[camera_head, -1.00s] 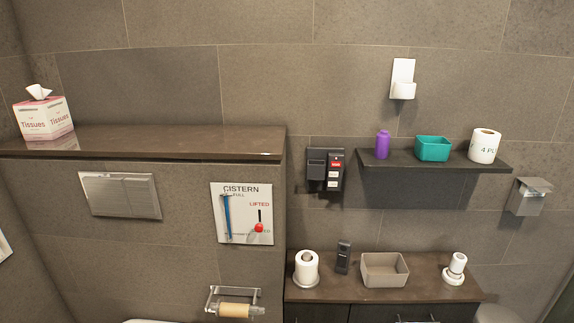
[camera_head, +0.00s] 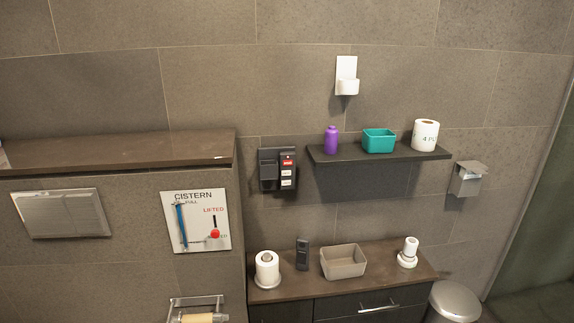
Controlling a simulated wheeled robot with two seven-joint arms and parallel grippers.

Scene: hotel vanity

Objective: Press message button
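A dark wall unit (camera_head: 269,170) is fixed to the wall left of the black shelf. Its right part is a raised panel (camera_head: 288,170) with a red label or button (camera_head: 288,162) at the top and two white ones (camera_head: 287,178) below. The lettering is too small to read, so I cannot tell which one is the message button. A dark upright handset-like object (camera_head: 302,253) stands on the counter below. Neither of my grippers is in view.
The counter (camera_head: 308,285) holds a toilet roll (camera_head: 267,268), a beige bin (camera_head: 343,261) and a white stand (camera_head: 408,252). The black shelf (camera_head: 380,156) bears a purple bottle (camera_head: 331,139), teal box (camera_head: 379,140) and roll (camera_head: 425,134). A cistern sign (camera_head: 197,221) hangs left.

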